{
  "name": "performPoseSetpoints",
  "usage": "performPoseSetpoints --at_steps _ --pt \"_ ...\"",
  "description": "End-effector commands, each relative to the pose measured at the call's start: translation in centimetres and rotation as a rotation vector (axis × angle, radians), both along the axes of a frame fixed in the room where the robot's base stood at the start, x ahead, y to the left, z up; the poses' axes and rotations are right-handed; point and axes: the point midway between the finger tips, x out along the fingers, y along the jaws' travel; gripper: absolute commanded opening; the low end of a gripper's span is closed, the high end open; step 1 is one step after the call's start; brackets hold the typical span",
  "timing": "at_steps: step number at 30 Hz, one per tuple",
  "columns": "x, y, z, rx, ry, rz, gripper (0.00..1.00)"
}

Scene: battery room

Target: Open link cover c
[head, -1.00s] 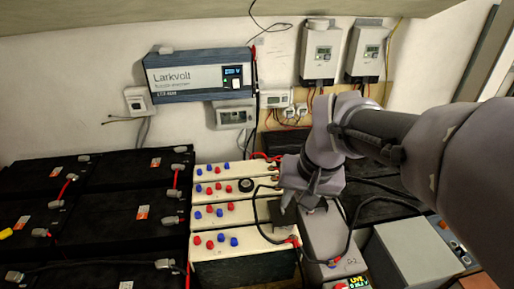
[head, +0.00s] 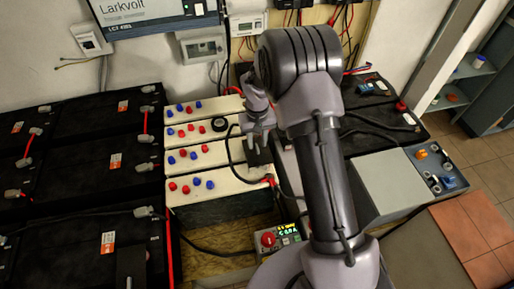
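Several cream batteries (head: 212,181) with red and blue caps stand in rows in the middle of the head view. My gripper (head: 258,143) points down over the right end of the third row from the back. A small dark flat piece (head: 258,157) shows just below its fingertips. I cannot tell whether the fingers hold it, touch it or only hover over it. No letter marking link cover c is readable, so I cannot tell which part it is. My arm hides the area right of the gripper.
Black batteries (head: 72,240) with grey terminal caps fill the left. A control box (head: 280,238) with a red button and lit display stands in front. A grey box (head: 390,185) is at right. Black cables (head: 232,143) loop beside the gripper. Tiled floor (head: 480,235) is clear at lower right.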

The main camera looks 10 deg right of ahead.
Motion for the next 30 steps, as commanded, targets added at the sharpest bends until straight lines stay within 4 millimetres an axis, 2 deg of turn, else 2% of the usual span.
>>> performPoseSetpoints --at_steps 1,4,13,14,18,19,30 --pt "0.0 0.0 -1.1 0.000 0.002 0.000 0.32" --pt "0.0 0.0 -2.1 0.000 0.000 0.000 0.32" --pt "0.0 0.0 -2.4 0.000 0.000 0.000 0.32" --pt "0.0 0.0 -2.4 0.000 0.000 0.000 0.30" --pt "0.0 0.0 -2.4 0.000 0.000 0.000 0.02" --pt "0.0 0.0 -2.4 0.000 0.000 0.000 0.00" --pt "0.0 0.0 -2.4 0.000 0.000 0.000 0.00"
